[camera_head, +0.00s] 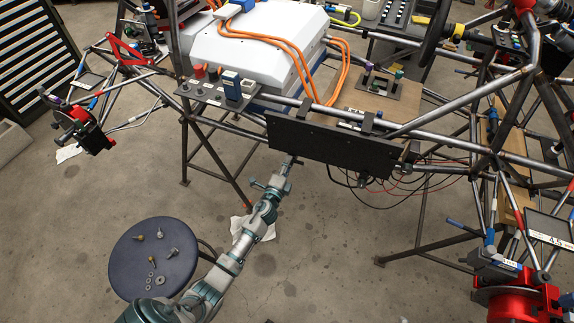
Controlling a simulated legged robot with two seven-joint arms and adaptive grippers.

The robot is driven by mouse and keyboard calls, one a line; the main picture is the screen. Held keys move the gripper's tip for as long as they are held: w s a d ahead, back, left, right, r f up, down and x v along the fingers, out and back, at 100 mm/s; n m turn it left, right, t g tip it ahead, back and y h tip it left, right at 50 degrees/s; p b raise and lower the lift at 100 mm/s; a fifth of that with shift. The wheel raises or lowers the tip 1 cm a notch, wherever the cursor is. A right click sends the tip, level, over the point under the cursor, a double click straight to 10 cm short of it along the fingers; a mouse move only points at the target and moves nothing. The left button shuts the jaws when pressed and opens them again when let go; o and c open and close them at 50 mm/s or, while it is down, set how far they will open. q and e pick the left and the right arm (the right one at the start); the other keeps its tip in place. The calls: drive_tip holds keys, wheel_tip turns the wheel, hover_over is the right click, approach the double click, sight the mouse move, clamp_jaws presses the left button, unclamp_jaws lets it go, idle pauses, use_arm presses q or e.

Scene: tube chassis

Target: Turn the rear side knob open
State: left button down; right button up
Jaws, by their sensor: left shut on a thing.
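My left arm reaches up from the bottom. Its gripper (287,166) is at the lower left edge of a black panel (330,146) on the side of the tube chassis. The gripper is shut on a small dark part there. It looks like the side knob, but it is mostly hidden by the fingers and too small to tell how it is turned. Another small dark fitting (362,181) sticks out under the panel further right. My right gripper is not in view.
A round dark blue stool (128,262) holding loose bolts and washers stands left of my arm. Chassis tubes (440,122) and thin cables (415,183) lie right of the gripper. A white box (255,45) with orange cables sits above. Concrete floor below the panel is mostly clear.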

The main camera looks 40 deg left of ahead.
use_arm(q)
drive_tip(key=shift+s+d+f, duration=0.1)
drive_tip(key=shift+d+f, duration=0.15)
drive_tip(key=shift+f, duration=0.25)
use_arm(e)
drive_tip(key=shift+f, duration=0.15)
use_arm(q)
drive_tip(key=c, duration=1)
unclamp_jaws()
drive_tip(key=shift+o, duration=0.9)
drive_tip(key=shift+f, duration=0.1)
drive_tip(key=v, duration=1.2)
drive_tip(key=shift+r, duration=0.35)
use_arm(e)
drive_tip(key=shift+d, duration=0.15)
